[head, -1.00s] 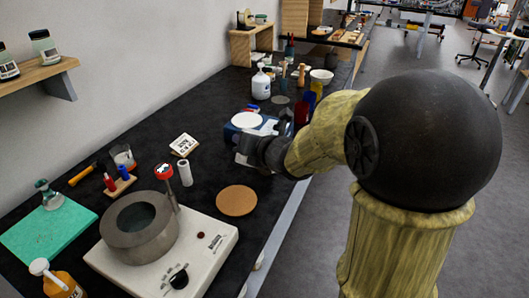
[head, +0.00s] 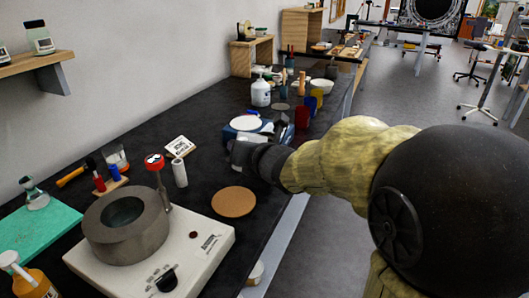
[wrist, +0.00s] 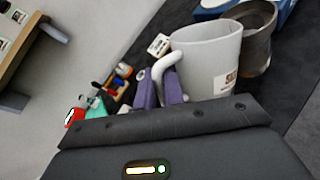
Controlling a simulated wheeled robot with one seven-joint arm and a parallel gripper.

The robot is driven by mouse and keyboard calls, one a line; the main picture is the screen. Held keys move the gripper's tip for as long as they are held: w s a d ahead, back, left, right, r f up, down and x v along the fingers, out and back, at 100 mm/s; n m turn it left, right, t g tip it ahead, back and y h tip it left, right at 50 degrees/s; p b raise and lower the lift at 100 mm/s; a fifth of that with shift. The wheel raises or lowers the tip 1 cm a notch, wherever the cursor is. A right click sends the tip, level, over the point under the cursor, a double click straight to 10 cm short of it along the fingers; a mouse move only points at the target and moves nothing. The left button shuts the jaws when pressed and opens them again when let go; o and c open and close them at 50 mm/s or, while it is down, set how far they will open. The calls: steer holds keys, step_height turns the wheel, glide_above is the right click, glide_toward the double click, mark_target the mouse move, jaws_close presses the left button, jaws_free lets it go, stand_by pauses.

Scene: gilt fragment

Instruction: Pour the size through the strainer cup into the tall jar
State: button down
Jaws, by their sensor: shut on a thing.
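In the wrist view a white mug (wrist: 208,62) with a printed label on its side is close in front of my gripper (wrist: 160,88). The purple fingers are shut on the mug's curved handle. A grey, glossy, open-topped vessel (wrist: 258,35) stands just behind the mug, partly hidden by it; I cannot tell whether it is the tall jar or the strainer cup. In the head view my gripper (head: 243,153) is low over the black bench, and it hides most of what it holds. I cannot see the mug's contents or tell whether it is tilted.
A white dish (head: 245,123) sits on a blue object beyond my gripper. A hotplate (head: 190,255) with a grey ring-shaped pot (head: 126,240) and a cork disc (head: 233,201) are nearer. A white bottle (head: 261,92) and several cups stand farther back.

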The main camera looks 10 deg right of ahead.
steer(key=shift+s+a+f+n+b, duration=0.2)
steer(key=shift+f+b, duration=0.55)
steer(key=shift+b, duration=0.75)
steer(key=shift+s+a+f+n+b, duration=0.1)
steer(key=shift+a+f+n+b, duration=0.1)
steer(key=shift+f+b, duration=0.9)
steer(key=b, duration=0.3)
steer(key=shift+f+t, duration=0.15)
steer(key=shift+t, duration=0.25)
steer(key=shift+s+f+b, duration=0.25)
steer(key=shift+f+b, duration=0.05)
steer(key=shift+b, duration=0.45)
steer(key=f+b, duration=0.1)
steer(key=b, duration=0.2)
steer(key=f+n+b, duration=0.1)
steer(key=b, duration=0.3)
steer(key=s+a+f+t+b, duration=0.1)
steer(key=b, duration=0.2)
steer(key=shift+s+f+n, duration=0.1)
steer(key=shift+f+n, duration=0.1)
steer(key=shift+n, duration=0.2)
steer(key=b, duration=0.3)
steer(key=shift+s+a+f+n+t, duration=0.15)
steer(key=shift+a+f+n+t, duration=0.1)
steer(key=shift+a+n+t, duration=0.05)
steer(key=shift+f+b, duration=0.1)
steer(key=shift+b, duration=0.5)
steer(key=shift+a+f+b, duration=0.1)
steer(key=shift+f+b, duration=0.2)
steer(key=shift+b, duration=0.8)
